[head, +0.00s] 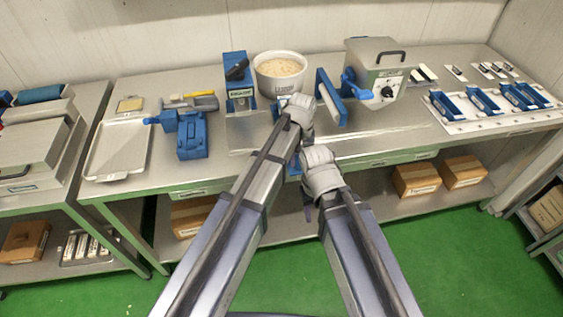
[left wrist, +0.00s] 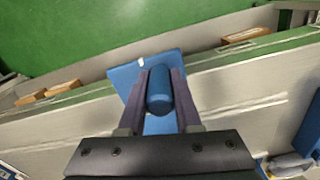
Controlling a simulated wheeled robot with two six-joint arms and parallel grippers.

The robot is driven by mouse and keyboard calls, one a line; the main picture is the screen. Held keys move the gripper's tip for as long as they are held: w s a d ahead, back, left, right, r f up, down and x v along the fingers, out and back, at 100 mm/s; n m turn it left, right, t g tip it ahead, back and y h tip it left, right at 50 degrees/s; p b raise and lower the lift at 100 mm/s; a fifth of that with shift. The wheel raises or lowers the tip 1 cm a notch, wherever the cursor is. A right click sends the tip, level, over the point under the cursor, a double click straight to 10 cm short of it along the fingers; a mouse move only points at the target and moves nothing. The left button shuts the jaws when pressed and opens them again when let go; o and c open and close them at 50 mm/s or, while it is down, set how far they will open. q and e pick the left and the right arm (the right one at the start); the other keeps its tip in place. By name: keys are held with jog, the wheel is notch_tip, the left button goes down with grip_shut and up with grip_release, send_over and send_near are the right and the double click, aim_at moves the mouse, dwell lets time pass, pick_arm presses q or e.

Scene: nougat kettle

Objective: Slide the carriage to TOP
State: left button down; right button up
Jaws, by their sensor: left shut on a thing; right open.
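In the left wrist view, my left gripper (left wrist: 159,88) is shut on a blue cylindrical handle (left wrist: 159,97), one finger on each side. The handle stands out from a flat blue plate (left wrist: 128,74) at the table's front edge. In the head view a small blue part (head: 294,165) shows below my left wrist, between the arms; my left fingers are mostly hidden there. My right gripper (head: 308,208) is lower, in front of the table edge; it is open and appears empty. I cannot read a TOP mark in either view.
A white pot (head: 281,75) of pale mass stands behind my left wrist. A blue labelled stand (head: 239,82) is left of it, and a metal box with a crank (head: 378,72) to the right. A steel tray (head: 118,150) lies on the left. Boxes sit on the lower shelf.

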pick_arm(q)
jog(key=shift+w+d, duration=0.2)
jog(key=shift+d, duration=0.5)
jog(key=shift+w+d, duration=0.15)
jog(key=shift+d, duration=0.5)
jog(key=c, duration=0.6)
grip_release()
jog(key=shift+r, duration=0.15)
notch_tip(320, 180, up, 8)
jog(key=p, duration=0.8)
jog(key=shift+f, duration=0.25)
jog(key=shift+a, duration=0.1)
